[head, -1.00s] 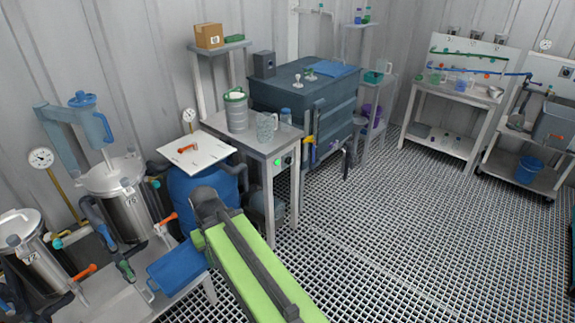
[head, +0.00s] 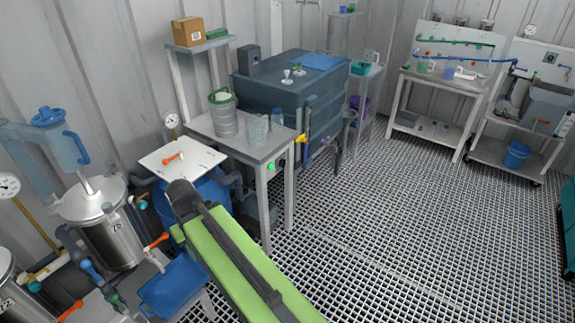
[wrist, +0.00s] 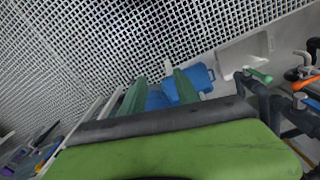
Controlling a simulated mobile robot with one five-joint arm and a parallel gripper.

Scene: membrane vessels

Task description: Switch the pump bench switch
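A grey bench (head: 262,155) stands left of the middle in the head view, with a canister and jugs on top. On its front face is a lit green spot (head: 271,167) with a small dark knob (head: 283,163) beside it; which of them is the switch is too small to tell. My lime-green arm reaches up from the bottom, its dark end left of and nearer than the bench front. My gripper (wrist: 161,91) shows in the wrist view as two green fingers set apart. It looks empty, with blue objects below. The switch does not show in the wrist view.
A blue drum with a white board (head: 182,160) stands left of the bench. Steel vessels (head: 112,235) and a blue box (head: 172,285) are at the left. A large dark tank (head: 300,95) stands behind the bench. The grated floor (head: 400,230) is open to the right.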

